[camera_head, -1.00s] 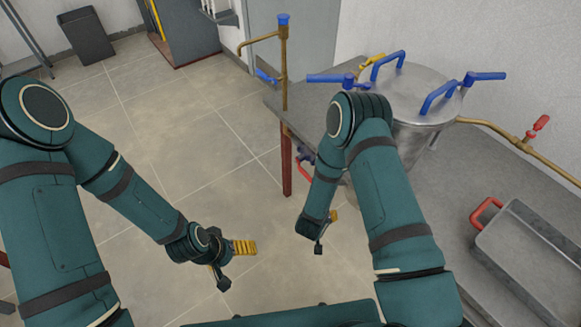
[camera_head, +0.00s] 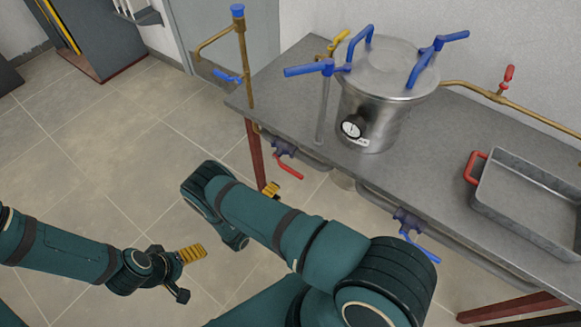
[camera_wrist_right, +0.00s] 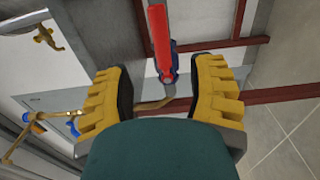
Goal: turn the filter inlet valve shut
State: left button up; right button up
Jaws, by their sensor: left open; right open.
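Several valves show, and I cannot tell by a label which is the filter inlet valve. A valve with a red lever (camera_head: 290,167) hangs under the table's front edge, left of centre. Another with a blue lever (camera_head: 420,247) hangs further right. A red-handled valve (camera_head: 507,77) sits on the brass pipe right of the pot. My right gripper (camera_head: 270,189) is just below and left of the red lever under the table, mostly hidden by my arm. In the right wrist view its fingers are open, with the red lever (camera_wrist_right: 158,35) ahead between them. My left gripper (camera_head: 185,268) is open and empty, low at the left.
A steel pot (camera_head: 375,105) with a gauge and blue-handled lid clamps stands on the grey table (camera_head: 450,180). A metal tray (camera_head: 530,195) with red handles lies at the right. A brass standpipe (camera_head: 243,60) rises at the table's left corner. The tiled floor at the left is clear.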

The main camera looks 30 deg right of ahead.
aim_at(291, 173)
jog(key=x, duration=1.2)
jog(key=shift+w+d+b, duration=0.15)
jog(key=shift+d+b, duration=0.05)
jog(key=shift+b, duration=0.2)
grip_shut()
